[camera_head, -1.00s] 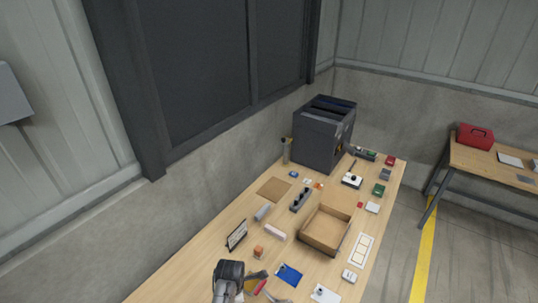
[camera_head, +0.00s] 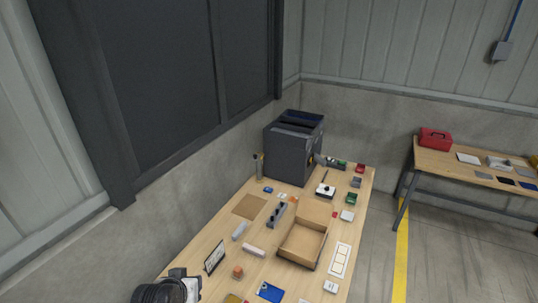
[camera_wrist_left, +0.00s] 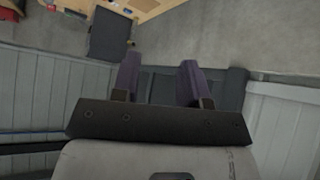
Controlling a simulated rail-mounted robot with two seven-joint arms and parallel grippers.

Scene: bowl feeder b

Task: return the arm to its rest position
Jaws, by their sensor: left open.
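My left gripper (camera_wrist_left: 158,85) shows in the left wrist view with its two dark fingers spread apart and nothing between them. That view looks past the fingers at wall panels and floor, with part of a wooden table (camera_wrist_left: 140,8) at the top. In the head view a dark part of my arm shows at the bottom left, by the near end of the workbench (camera_head: 205,240); its fingers are not visible there. My right gripper is in neither view.
A dark bowl feeder cabinet (camera_head: 290,152) stands at the bench's back. An open cardboard box (camera_head: 303,243), a blue card (camera_head: 269,292), a small framed sign (camera_head: 214,257) and several small parts lie on the bench. A second table (camera_head: 470,165) with a red toolbox (camera_head: 435,138) stands right.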

